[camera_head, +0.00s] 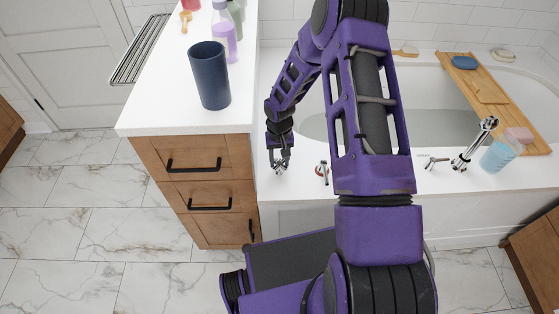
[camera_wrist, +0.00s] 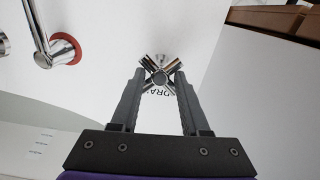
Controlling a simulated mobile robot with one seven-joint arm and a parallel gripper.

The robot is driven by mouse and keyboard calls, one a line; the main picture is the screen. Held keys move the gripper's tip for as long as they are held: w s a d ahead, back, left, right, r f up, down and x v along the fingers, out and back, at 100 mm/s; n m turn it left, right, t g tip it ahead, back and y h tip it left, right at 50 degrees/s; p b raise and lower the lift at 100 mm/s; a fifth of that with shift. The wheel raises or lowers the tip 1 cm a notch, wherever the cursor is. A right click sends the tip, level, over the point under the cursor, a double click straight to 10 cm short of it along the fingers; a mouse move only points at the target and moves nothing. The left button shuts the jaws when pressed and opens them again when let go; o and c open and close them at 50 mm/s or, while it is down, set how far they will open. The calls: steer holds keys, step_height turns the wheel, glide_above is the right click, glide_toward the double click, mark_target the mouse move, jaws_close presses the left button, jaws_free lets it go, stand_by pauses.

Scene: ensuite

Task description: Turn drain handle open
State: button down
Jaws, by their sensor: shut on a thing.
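The drain handle (camera_wrist: 160,79) is a chrome cross-shaped knob on the white tub deck, with partly covered lettering beside it that reads like "DRAIN". In the head view, the handle (camera_head: 280,168) sits near the drawer cabinet, largely hidden by the gripper. My gripper (camera_wrist: 158,84) reaches down over it from above, with one dark finger on each side of the knob. The fingertips are shut on the handle's arms. My gripper also shows in the head view (camera_head: 279,157). Whether the handle is turned is not clear.
A chrome fitting with a red ring (camera_head: 322,172) stands close to the right of the gripper. A chrome faucet (camera_head: 474,143) and a blue bottle (camera_head: 501,150) are farther right. The wooden drawer cabinet (camera_head: 190,166), bearing a dark blue cup (camera_head: 209,76), stands close on the left.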

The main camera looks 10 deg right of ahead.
steer(key=n, duration=0.4)
steer(key=shift+n, duration=0.4)
steer(key=n, duration=0.5)
steer(key=c, duration=1.3)
jaws_free()
steer(key=shift+n, duration=1.2)
steer(key=shift+c, duration=0.2)
steer(key=shift+s+f+n, duration=0.1)
steer(key=shift+s+n, duration=0.1)
steer(key=shift+n, duration=0.2)
steer(key=shift+d, duration=0.1)
steer(key=o, duration=1.3)
steer(key=shift+o, duration=0.2)
steer(key=shift+w, duration=0.1)
